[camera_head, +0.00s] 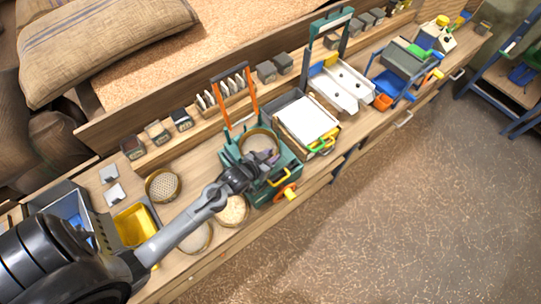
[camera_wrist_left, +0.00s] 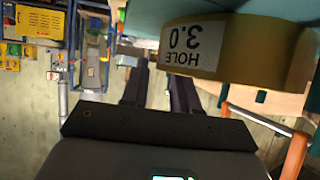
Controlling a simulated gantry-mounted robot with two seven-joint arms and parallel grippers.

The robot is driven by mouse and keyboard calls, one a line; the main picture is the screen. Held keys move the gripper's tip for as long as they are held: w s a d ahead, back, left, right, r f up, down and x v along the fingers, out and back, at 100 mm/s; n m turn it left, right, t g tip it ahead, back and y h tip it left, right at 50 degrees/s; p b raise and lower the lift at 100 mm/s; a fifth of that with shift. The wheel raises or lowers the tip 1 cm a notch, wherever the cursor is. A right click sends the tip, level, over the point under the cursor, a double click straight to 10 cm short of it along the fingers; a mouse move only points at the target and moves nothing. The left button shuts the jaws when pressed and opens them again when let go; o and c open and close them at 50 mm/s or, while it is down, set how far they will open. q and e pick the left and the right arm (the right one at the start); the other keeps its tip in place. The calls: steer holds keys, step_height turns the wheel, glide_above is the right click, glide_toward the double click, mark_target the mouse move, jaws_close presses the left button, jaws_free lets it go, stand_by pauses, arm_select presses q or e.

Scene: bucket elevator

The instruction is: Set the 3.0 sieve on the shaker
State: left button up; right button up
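The 3.0 sieve, a round tan ring, sits on the teal shaker (camera_head: 290,172) in the head view. In the left wrist view the sieve (camera_wrist_left: 235,50) is large at the upper right, its "HOLE 3.0" label upside down, against a teal surface. My left gripper (camera_head: 268,158) is at the near side of the sieve (camera_head: 259,139). In the left wrist view its two dark fingers (camera_wrist_left: 160,85) stand apart with nothing between them, beside the sieve rim. Whether a finger touches the rim is unclear. My right gripper is not in view.
Other sieves (camera_head: 163,185) lie on the bench left of the shaker, near a yellow tray (camera_head: 136,224). The shaker has an orange upright frame (camera_head: 252,97) at its back and a yellow handle (camera_head: 279,178) in front. A white-topped unit (camera_head: 308,119) stands close on the right.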

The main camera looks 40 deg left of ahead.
arm_select(q)
steer(key=shift+s+r, duration=0.15)
steer(key=shift+r, duration=0.25)
steer(key=s+d+r+g, duration=0.2)
steer(key=s+g, duration=0.1)
steer(key=s, duration=0.4)
steer(key=s+d+r+m+g, duration=0.1)
steer(key=s+d+r+g, duration=0.1)
steer(key=s, duration=0.6)
steer(key=s+d+r+g, duration=0.2)
steer(key=s+d+g, duration=0.1)
steer(key=s, duration=0.4)
steer(key=shift+s+r+m+g+b, duration=0.3)
steer(key=shift+s+r+m, duration=0.05)
steer(key=shift+r+m, duration=0.05)
